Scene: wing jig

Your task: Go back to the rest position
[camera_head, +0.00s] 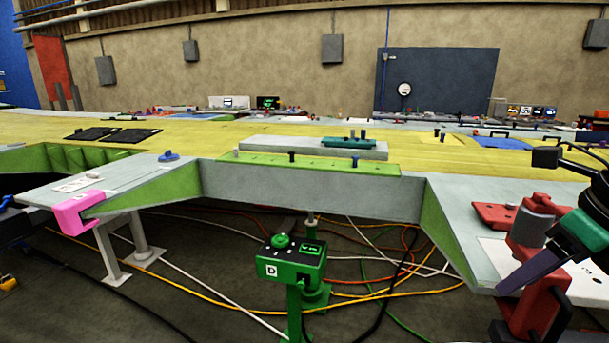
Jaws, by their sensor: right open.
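My right gripper (534,270) comes in at the right edge, with a dark purple-grey finger reaching down and left from a green and black body. It is open; its second finger is not clearly seen. It overlaps a red clamp-like fixture (540,312) with a grey cylinder (533,224) in the picture. Whether it touches them I cannot tell. I cannot make out my left gripper.
The wing jig's grey beam (315,190) spans the middle, with a green strip (308,166) on top. A pink clamp (78,212) sits on the left panel's edge. A green control box (291,262) stands in front. Cables (215,297) cover the floor. A red plate (494,215) lies at right.

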